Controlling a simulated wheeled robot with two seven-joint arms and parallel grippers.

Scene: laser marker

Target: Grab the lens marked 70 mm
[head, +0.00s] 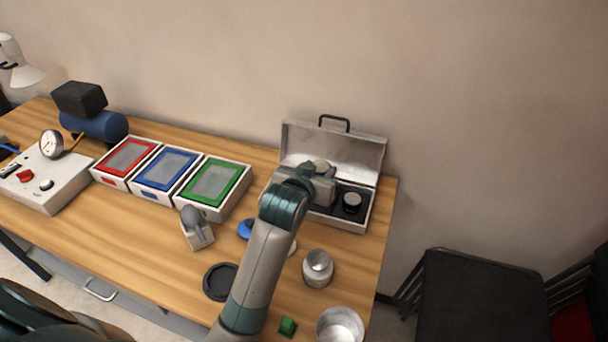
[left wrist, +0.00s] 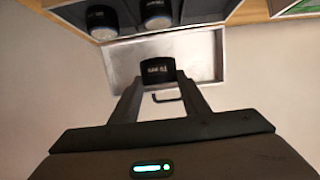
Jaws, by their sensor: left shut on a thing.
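My left gripper (head: 322,177) is over the open metal lens case (head: 366,222) at the back right of the table. In the left wrist view its two fingers (left wrist: 157,84) are shut on a black lens (left wrist: 157,69). White lettering shows on this lens but is too small to read for certain. Two other lenses show in the case in the left wrist view, one at the left (left wrist: 102,22) and one at the right (left wrist: 155,14). In the head view one dark lens with a pale top (head: 352,203) sits in the case; my arm hides part of the inside.
The case's raised lid (head: 300,142) stands behind the gripper, near the wall. Red, blue and green framed trays (head: 211,184) are to the left. A grey lidded pot (head: 318,268), a metal cup (head: 340,328) and a green block (head: 287,326) stand in front.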

